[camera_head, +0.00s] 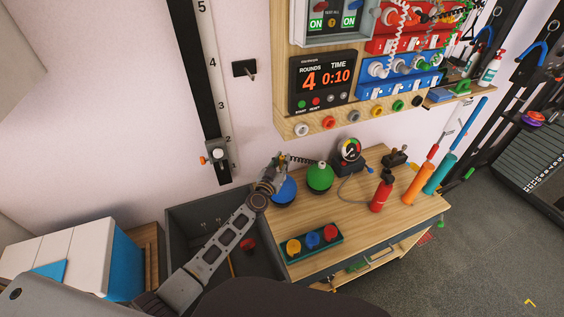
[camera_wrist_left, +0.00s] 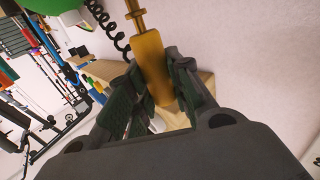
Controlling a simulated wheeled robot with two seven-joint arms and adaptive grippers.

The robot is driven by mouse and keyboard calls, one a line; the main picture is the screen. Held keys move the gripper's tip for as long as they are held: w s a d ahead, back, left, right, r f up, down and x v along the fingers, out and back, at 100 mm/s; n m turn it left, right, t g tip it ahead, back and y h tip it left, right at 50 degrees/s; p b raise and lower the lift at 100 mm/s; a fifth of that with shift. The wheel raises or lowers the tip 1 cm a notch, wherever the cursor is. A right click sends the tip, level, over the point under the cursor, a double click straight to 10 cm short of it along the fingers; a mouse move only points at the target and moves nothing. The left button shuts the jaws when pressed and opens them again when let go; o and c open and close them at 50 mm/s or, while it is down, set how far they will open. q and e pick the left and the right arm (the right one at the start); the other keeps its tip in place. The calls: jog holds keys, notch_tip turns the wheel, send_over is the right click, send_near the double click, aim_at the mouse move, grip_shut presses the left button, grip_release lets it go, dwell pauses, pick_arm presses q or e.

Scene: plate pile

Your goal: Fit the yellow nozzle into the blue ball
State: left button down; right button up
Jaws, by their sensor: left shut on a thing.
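The blue ball (camera_head: 287,192) sits at the left back of the wooden bench top, partly hidden behind my left gripper (camera_head: 274,172). In the left wrist view, my left gripper (camera_wrist_left: 155,85) is shut on the yellow nozzle (camera_wrist_left: 151,52). The nozzle's thin end points away from the fingers, towards the top of that view. In the head view the gripper is just above and left of the blue ball, and the nozzle is too small to make out. I cannot tell whether the nozzle touches the ball. My right gripper is not in view.
A black coiled hose (camera_head: 300,159) runs behind. A gauge (camera_head: 348,150), red bottle (camera_head: 381,194) and small tray (camera_head: 290,259) stand nearby.

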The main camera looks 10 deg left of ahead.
pick_arm(q)
jog(key=shift+f, duration=0.1)
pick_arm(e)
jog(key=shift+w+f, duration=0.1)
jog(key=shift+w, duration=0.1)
pick_arm(q)
jog(key=shift+f, duration=0.25)
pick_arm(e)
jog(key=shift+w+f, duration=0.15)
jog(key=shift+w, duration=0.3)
pick_arm(q)
jog(key=shift+f+b, duration=0.15)
jog(key=shift+b, duration=0.2)
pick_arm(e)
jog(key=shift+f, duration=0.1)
pick_arm(q)
jog(key=shift+f, duration=0.15)
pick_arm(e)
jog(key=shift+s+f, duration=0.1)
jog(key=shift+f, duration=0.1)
pick_arm(q)
jog(key=shift+f+b, duration=0.25)
jog(key=shift+b, duration=0.1)
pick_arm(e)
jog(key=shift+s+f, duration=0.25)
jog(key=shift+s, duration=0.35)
pick_arm(q)
jog(key=shift+f, duration=0.1)
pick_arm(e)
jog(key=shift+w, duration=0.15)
